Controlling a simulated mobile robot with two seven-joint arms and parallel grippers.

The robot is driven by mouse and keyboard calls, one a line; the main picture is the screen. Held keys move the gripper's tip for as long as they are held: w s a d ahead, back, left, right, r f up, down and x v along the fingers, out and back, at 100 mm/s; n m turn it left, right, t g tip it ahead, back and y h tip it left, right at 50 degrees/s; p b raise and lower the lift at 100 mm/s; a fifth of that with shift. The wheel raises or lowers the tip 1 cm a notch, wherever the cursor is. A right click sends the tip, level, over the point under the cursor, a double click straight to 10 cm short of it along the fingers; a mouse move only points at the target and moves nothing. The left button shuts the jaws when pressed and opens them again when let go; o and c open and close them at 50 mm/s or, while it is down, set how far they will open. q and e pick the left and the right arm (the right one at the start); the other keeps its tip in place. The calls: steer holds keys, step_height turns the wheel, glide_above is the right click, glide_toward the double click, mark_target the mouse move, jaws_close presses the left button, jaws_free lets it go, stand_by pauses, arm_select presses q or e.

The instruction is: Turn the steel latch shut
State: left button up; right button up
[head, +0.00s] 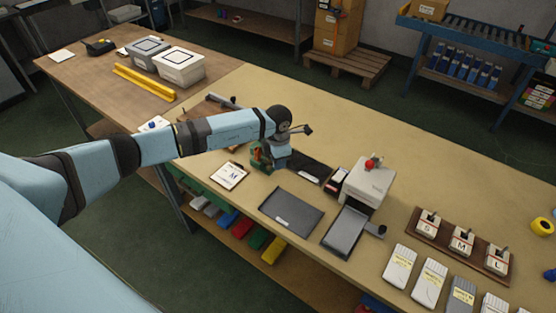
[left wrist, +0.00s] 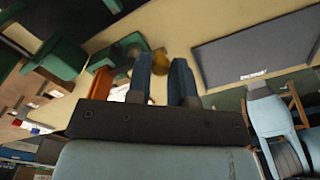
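My left gripper (head: 268,164) reaches down at the left middle of the tan bench, over a small green and orange fixture (head: 257,157). In the left wrist view its two blue fingers (left wrist: 161,72) stand apart with a gap between them. A blurred yellowish rounded piece (left wrist: 160,62) shows in line with the gap, near the tips; I cannot tell whether it touches them. Green blocks (left wrist: 62,58) and an orange part (left wrist: 103,82) lie to its left. I cannot pick out the steel latch with certainty; the gripper and wrist cover much of the fixture. My right gripper is out of view.
A clipboard (head: 229,176) lies left of a dark mat (head: 291,212). A white machine with a red knob (head: 370,163) stands to the right, a grey plate (head: 346,231) before it. A brown rack (head: 489,262) holds blocks marked S, M, L. Bins (head: 180,67) stand at the back left.

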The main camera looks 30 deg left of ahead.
arm_select(q)
steer(key=o, duration=0.3)
steer(key=shift+o, duration=0.2)
steer(key=shift+r, duration=0.15)
step_height(320, 180, up, 14)
steer(key=b, duration=0.1)
steer(key=shift+f, duration=0.2)
